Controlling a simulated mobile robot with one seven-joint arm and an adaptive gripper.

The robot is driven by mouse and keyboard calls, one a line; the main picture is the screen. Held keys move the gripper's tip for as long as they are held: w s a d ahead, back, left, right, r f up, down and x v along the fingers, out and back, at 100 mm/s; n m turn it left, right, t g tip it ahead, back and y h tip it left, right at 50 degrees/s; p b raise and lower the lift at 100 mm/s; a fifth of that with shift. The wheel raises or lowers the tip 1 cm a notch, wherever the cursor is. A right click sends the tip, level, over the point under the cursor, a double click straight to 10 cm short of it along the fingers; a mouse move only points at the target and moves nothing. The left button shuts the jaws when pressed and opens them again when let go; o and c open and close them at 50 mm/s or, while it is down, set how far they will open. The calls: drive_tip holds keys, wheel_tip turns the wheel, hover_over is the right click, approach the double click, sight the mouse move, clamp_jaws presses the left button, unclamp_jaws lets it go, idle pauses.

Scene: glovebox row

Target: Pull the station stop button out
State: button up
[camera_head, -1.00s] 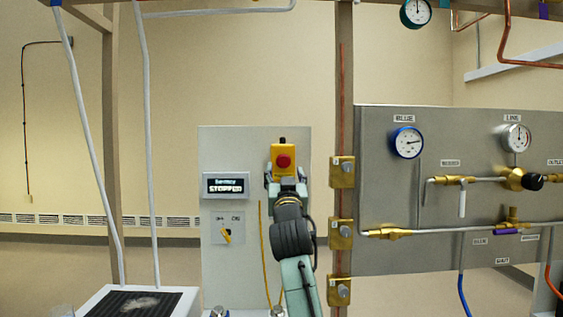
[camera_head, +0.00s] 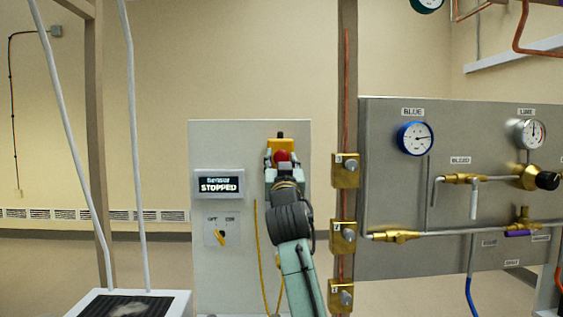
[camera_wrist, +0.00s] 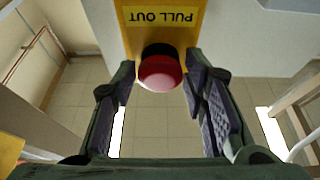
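The red stop button (camera_head: 282,156) sits on a yellow box (camera_head: 272,143) high on a pale upright panel (camera_head: 222,146). In the wrist view the red button (camera_wrist: 161,71) stands out from the yellow box (camera_wrist: 113,42) on a dark collar, below an upside-down "PULL OUT" label (camera_wrist: 160,16). My gripper (camera_wrist: 158,88) is open, with one dark finger pad on each side of the button and a gap on both sides. In the head view my gripper (camera_head: 283,166) covers the lower part of the box. A display (camera_head: 219,185) on the panel reads "STOPPED".
A yellow key switch (camera_head: 219,237) is below the display, and a yellow cable (camera_head: 260,260) hangs beside my arm. To the right stand a post with brass fittings (camera_head: 345,171) and a grey gauge panel (camera_head: 400,190). A white box with a dark top (camera_head: 130,305) is at lower left.

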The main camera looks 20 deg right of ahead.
clamp_jaws()
idle(0.3)
drive_tip(key=shift+s+a+b, duration=0.3)
drive_tip(key=shift+s+b, duration=0.2)
drive_tip(key=shift+s, duration=0.35)
drive_tip(key=shift+w+d, duration=0.1)
drive_tip(key=shift+o, duration=2.2)
unclamp_jaws()
